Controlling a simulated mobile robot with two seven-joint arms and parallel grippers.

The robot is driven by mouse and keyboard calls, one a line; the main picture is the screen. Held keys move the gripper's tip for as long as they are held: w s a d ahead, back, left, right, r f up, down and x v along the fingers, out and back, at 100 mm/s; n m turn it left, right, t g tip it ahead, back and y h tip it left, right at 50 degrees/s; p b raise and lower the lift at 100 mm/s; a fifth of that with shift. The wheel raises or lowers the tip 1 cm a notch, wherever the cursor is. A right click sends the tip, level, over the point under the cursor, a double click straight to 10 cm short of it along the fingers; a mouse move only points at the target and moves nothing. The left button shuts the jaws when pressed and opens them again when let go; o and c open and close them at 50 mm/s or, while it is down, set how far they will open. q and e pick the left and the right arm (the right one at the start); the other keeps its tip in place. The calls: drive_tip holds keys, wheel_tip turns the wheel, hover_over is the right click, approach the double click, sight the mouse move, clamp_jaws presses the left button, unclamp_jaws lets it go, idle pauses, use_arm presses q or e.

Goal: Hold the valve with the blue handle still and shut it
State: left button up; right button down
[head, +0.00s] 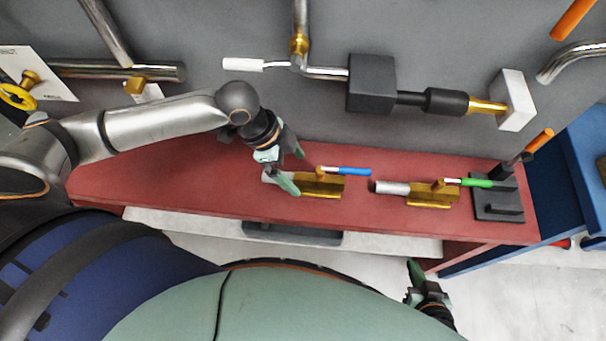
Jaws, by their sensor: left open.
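The valve (322,188) with the blue handle (351,171) stands on the red bench top in the head view. It has a brass body, and its handle points right, roughly along the body. A grey pipe stub shows at its left end. My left gripper (294,171) is open at the valve's left end, with its green fingers close to the stub and body. I cannot tell whether they touch it. My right gripper (413,277) is low in the view, in front of the bench and away from the valve. I cannot tell whether it is open or shut.
A second brass valve (429,194) with a green handle (476,183) stands to the right. A dark fixture (498,199) is at the bench's right end. Pipes and a dark box (371,84) are on the grey wall behind. The red bench (160,180) is clear on the left.

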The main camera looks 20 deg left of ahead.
sight(300, 175)
use_arm(q)
drive_tip(key=shift+b+x, duration=0.35)
drive_tip(key=shift+x, duration=2.15)
drive_tip(key=shift+c, duration=0.4)
clamp_jaws()
